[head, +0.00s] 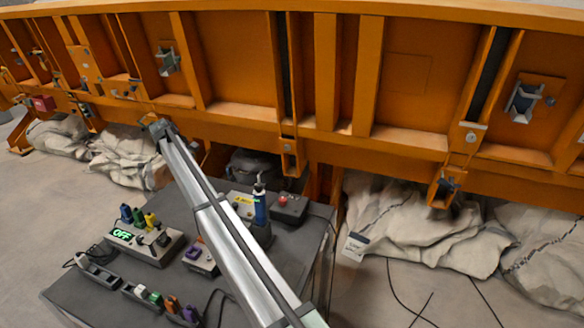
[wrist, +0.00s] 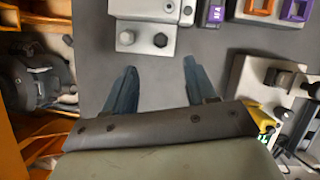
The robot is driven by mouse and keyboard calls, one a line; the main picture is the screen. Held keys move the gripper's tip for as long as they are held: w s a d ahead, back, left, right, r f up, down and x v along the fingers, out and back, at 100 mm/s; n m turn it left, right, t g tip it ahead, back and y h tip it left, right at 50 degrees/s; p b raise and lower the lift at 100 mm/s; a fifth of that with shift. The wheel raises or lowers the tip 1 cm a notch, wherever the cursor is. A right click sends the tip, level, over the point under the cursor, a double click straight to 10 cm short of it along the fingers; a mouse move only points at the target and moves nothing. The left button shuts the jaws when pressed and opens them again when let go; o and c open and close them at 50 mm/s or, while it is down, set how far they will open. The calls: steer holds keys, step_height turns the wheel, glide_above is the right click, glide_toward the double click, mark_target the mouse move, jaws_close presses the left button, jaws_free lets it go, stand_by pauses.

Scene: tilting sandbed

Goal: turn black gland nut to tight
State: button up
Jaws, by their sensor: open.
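A grey control box (head: 147,244) with a green "OFF" display stands on the dark table in the head view. Dark fittings on its right end include a black one (head: 163,239) that may be the gland nut, but it is too small to be sure. In the wrist view, the box's corner (wrist: 243,84) shows at the right with a dark nut-like piece (wrist: 272,78) and a black cylindrical piece (wrist: 312,88). My gripper (wrist: 159,64) is open and empty, its blue-grey fingers apart over bare table, left of the box. I cannot make it out in the head view.
A metal block with bolt heads (wrist: 146,36) lies just beyond my fingertips. A purple-marked box (head: 200,257), a blue bottle (head: 260,205) and a red-button box (head: 288,208) share the table (head: 80,299). An orange frame (head: 250,60) runs behind, with sacks below.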

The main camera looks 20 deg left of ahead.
steer(key=w+d+f+m+t+y, duration=0.1)
steer(key=w+d+m+t, duration=0.1)
steer(key=w+d, duration=1)
steer(key=w+d+f+m+t+y, duration=0.1)
steer(key=w+d+f+m+t, duration=0.1)
steer(key=w+d, duration=1)
steer(key=d, duration=0.4)
steer(key=shift+d, duration=0.25)
steer(key=shift+s, duration=0.1)
steer(key=s+a+r+n+g+y, duration=0.1)
steer(key=s+a+r, duration=0.2)
steer(key=s+a, duration=0.75)
steer(key=s+a+r+g+y, duration=0.15)
steer(key=s+a+r, duration=0.4)
steer(key=a, duration=0.85)
steer(key=s+f+m+g, duration=0.3)
steer(key=s, duration=0.4)
steer(key=f, duration=1.3)
steer(key=shift+w+d+f, duration=0.1)
steer(key=shift+w+d, duration=0.15)
steer(key=shift+d, duration=0.1)
